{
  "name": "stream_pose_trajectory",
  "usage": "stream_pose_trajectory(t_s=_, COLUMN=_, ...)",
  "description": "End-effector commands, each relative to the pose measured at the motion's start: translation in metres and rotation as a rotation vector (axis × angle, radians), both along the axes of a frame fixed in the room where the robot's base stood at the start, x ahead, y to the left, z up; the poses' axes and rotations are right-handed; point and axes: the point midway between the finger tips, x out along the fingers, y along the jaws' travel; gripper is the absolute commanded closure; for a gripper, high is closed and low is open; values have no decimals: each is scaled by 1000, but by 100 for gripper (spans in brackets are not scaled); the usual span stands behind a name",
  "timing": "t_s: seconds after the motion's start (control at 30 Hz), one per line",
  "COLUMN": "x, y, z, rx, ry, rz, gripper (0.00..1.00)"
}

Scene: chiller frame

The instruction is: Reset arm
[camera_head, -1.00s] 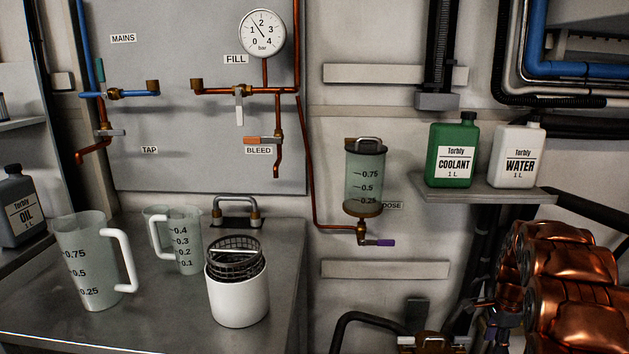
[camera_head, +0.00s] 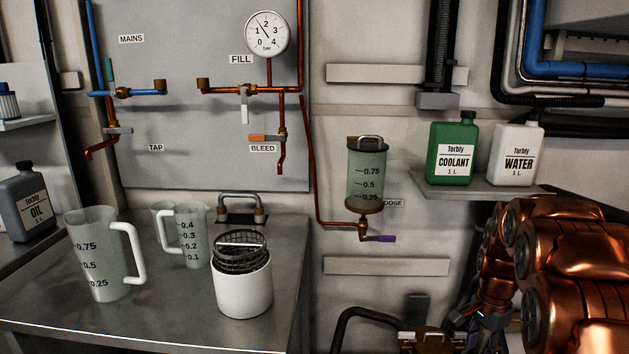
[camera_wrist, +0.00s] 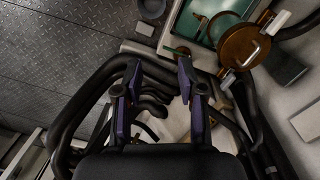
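My copper arm is at the lower right of the head view. My gripper (camera_wrist: 160,82) is in the wrist view, with two dark fingers and purple inner pads held well apart. It is open, and I see nothing held between the fingers. Black hoses and a pale surface lie beyond the fingers. In the head view my arm's far end is low, below the bottle shelf, and whether the fingers show there is hard to tell.
Black hoses (camera_wrist: 98,85) curve close around my gripper. A brown round fitting (camera_wrist: 240,47) is at its upper right. The green coolant bottle (camera_head: 452,150) and white water bottle (camera_head: 515,152) stand on a shelf (camera_head: 480,190) above my arm. A jug (camera_head: 97,258) stands on the bench.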

Motion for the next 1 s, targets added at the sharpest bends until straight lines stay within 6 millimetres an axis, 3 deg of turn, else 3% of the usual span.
stream_pose_trajectory(t_s=0.2, x=-48, y=49, z=27, rx=19, ry=26, rz=218, gripper=60)
stream_pose_trajectory(t_s=0.5, x=-122, y=106, z=50, rx=58, ry=65, rz=523, gripper=60)
stream_pose_trajectory(t_s=0.8, x=-205, y=149, z=59, rx=105, ry=98, rz=838, gripper=60)
stream_pose_trajectory(t_s=1.0, x=-254, y=167, z=59, rx=135, ry=119, rz=1022, gripper=60)
